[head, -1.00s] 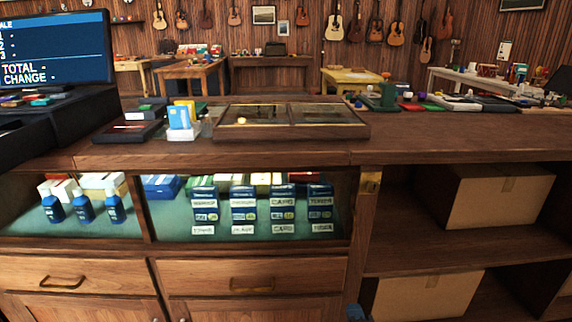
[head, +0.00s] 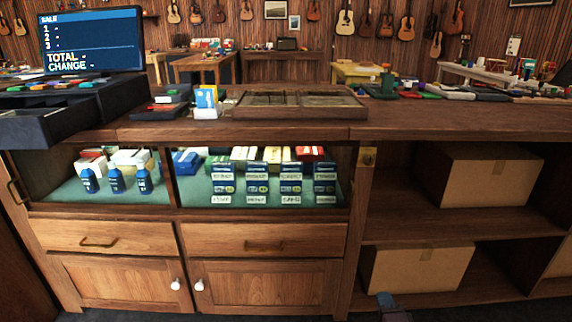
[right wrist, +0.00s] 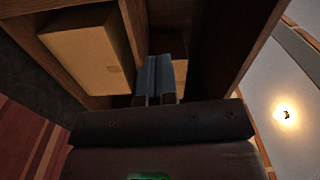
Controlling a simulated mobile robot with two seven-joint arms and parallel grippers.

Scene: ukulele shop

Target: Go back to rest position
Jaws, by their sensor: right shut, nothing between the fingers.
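My right gripper (head: 386,301) shows at the bottom edge of the head view, low in front of the counter's open shelves. In the right wrist view its two blue-grey fingers (right wrist: 160,78) are together, with nothing between them. Beyond them in that view is a shelf with a cardboard box (right wrist: 90,52). I cannot tell the exact gap between the fingers and the shelf. My left gripper is not in either view.
The wooden counter (head: 250,127) spans the view. Its glass case holds blue bottles (head: 116,180) and string packs (head: 257,184). Cardboard boxes (head: 487,176) stand on the right shelves. A dark drawer (head: 45,125) sticks out below the monitor (head: 92,42).

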